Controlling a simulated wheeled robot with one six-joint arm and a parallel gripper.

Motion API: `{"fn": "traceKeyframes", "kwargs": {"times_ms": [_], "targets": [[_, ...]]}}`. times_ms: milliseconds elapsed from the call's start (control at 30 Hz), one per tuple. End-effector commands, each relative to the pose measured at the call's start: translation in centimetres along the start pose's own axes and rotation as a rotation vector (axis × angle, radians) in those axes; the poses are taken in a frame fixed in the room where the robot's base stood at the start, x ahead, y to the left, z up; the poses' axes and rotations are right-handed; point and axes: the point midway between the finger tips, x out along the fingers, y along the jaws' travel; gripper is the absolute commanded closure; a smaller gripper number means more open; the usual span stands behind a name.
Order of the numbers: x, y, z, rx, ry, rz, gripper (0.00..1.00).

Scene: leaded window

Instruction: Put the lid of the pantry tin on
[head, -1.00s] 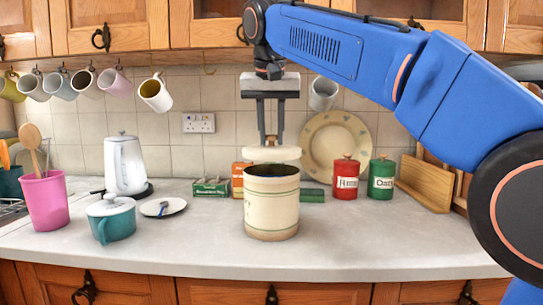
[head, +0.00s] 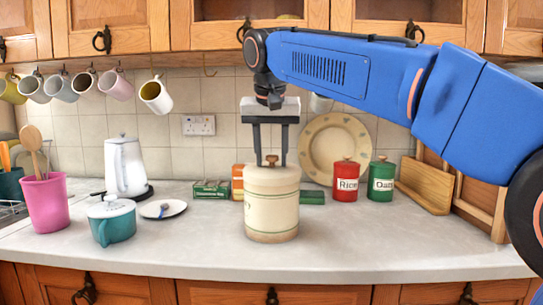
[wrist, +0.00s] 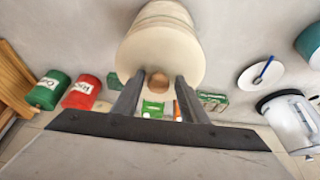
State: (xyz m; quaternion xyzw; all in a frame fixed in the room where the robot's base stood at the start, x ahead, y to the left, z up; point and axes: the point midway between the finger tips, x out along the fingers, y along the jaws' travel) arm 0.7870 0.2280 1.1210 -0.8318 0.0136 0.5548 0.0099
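The cream pantry tin (head: 271,215) stands upright on the counter, and it also shows in the wrist view (wrist: 160,22). Its cream lid (head: 258,179) lies level over the tin's mouth, covering the dark opening; it fills the near end of the tin in the wrist view (wrist: 160,55). The lid's brown knob (head: 271,160) points up. My gripper (head: 271,163) is open above the lid, one finger on each side of the knob. In the wrist view, gaps show between the knob (wrist: 158,82) and both fingers (wrist: 157,90).
A red tin (head: 345,183) and a green tin (head: 381,181) stand to the right, before a plate (head: 330,140). A teal pot (head: 115,226), white kettle (head: 124,165) and saucer (head: 173,209) stand left. The counter's right front is clear.

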Motion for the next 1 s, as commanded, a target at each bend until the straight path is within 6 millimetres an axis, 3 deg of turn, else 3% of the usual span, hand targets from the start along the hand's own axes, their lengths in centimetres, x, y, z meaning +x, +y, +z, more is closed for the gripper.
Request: {"fn": "traceKeyframes", "kwargs": {"times_ms": [267, 700, 1000], "targets": [[-0.7, 0.0, 0.0, 0.0, -0.003, 0.003, 0.57], [-8.7, -0.1, -0.1, 0.0, 0.001, 0.001, 0.57], [-11.7, 0.0, 0.0, 0.0, -0.001, 0.001, 0.57]]}}
